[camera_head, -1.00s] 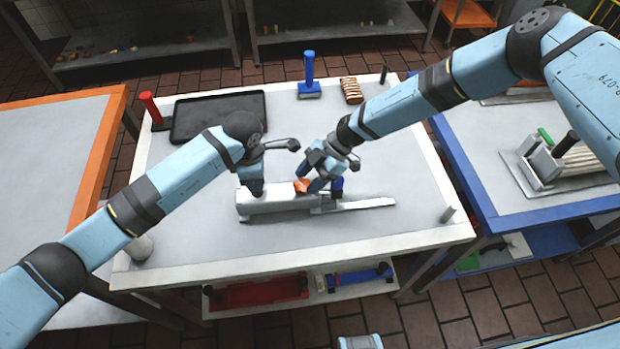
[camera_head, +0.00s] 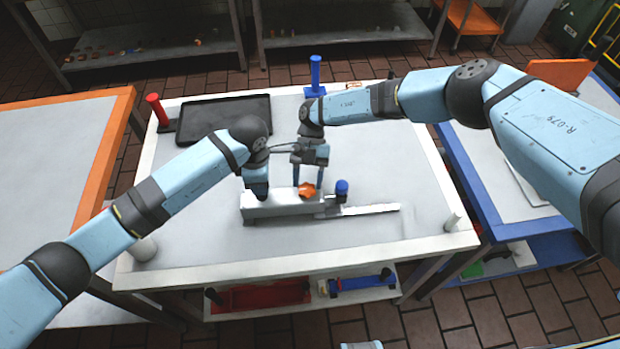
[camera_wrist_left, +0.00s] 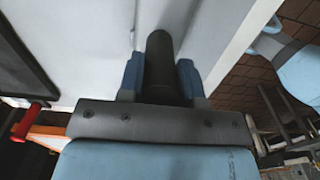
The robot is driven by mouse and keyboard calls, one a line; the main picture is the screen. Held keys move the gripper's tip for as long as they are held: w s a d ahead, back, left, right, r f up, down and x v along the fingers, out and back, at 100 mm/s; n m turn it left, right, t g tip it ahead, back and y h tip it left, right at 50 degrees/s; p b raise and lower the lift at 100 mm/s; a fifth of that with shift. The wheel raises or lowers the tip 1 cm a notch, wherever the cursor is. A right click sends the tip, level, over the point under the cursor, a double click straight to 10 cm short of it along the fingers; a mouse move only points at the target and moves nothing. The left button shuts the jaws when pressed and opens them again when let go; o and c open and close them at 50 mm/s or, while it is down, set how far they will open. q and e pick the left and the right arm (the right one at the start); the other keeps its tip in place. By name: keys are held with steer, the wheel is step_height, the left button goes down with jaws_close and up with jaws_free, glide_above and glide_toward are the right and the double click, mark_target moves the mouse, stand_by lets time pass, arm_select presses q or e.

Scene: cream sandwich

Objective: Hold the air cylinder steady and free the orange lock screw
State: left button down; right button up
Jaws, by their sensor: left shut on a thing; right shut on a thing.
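A grey metal device (camera_head: 284,207) lies on the middle of the table, with a flat bar stretching right. The orange lock screw (camera_head: 307,189) sits on its top. My right gripper (camera_head: 308,188) points down from above, its two fingers on either side of the screw and shut on it. My left gripper (camera_head: 256,190) points down at the device's left end. In the left wrist view, its blue fingers are shut on a dark upright cylinder (camera_wrist_left: 160,62), which looks like the air cylinder. In the head view the gripper hides most of that cylinder.
A blue-topped post (camera_head: 342,188) stands just right of the screw. A black tray (camera_head: 222,117), a red-handled tool (camera_head: 155,108) and a blue-handled tool (camera_head: 315,75) are at the back.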

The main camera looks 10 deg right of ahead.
steer(key=n+h, duration=0.1)
steer(key=n, duration=0.1)
steer(key=a+n+h, duration=0.1)
steer(key=h, duration=0.1)
steer(key=shift+n, duration=0.4)
steer(key=n+h, duration=0.2)
steer(key=n, duration=0.1)
steer(key=n+h, duration=0.1)
steer(key=shift+s+a+n+t+h, duration=0.15)
steer(key=shift+a+n+t+h, duration=0.15)
steer(key=shift+n, duration=0.1)
steer(key=o, duration=0.9)
